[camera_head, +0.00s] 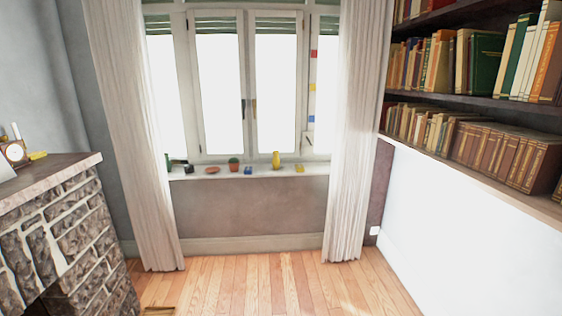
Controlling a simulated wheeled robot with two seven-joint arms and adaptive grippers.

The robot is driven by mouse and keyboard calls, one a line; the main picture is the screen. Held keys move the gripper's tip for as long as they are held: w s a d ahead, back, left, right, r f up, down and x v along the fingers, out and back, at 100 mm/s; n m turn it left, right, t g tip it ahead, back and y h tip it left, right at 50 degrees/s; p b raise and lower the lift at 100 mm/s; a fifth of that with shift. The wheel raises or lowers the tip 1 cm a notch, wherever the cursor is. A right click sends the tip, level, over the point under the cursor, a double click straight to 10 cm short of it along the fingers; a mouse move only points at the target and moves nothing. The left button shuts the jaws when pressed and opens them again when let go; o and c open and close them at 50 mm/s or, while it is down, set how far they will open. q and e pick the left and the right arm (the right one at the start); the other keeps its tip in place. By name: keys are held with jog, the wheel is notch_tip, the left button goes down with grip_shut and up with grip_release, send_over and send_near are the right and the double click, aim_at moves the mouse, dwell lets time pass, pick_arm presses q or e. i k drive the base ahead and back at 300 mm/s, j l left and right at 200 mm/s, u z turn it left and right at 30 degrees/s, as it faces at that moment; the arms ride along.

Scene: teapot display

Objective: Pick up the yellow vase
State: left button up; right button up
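A small yellow vase (276,159) stands upright on the windowsill (225,174), right of the middle of the window. It is far from me and nothing touches it that I can make out. Neither of my grippers is in view.
On the sill are a green plant in a red pot (234,164), a blue item (248,170), a low yellow item (299,168) and a reddish dish (212,170). Curtains (357,130) flank the window. A stone fireplace (70,235) stands left, bookshelves (480,110) right. The wooden floor (260,285) between looks mostly clear.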

aim_at(276, 163)
jog(key=i+j+z, duration=0.2)
jog(key=i+j, duration=0.15)
jog(key=i, duration=0.25)
jog(key=i+j+z, duration=0.2)
jog(key=i+j, duration=0.25)
jog(key=i+j+z, duration=0.2)
jog(key=i+j, duration=0.35)
jog(key=i+j+z, duration=0.2)
jog(key=i+j, duration=0.35)
jog(key=i+j+z, duration=0.2)
jog(key=i+j, duration=0.2)
jog(key=j, duration=0.4)
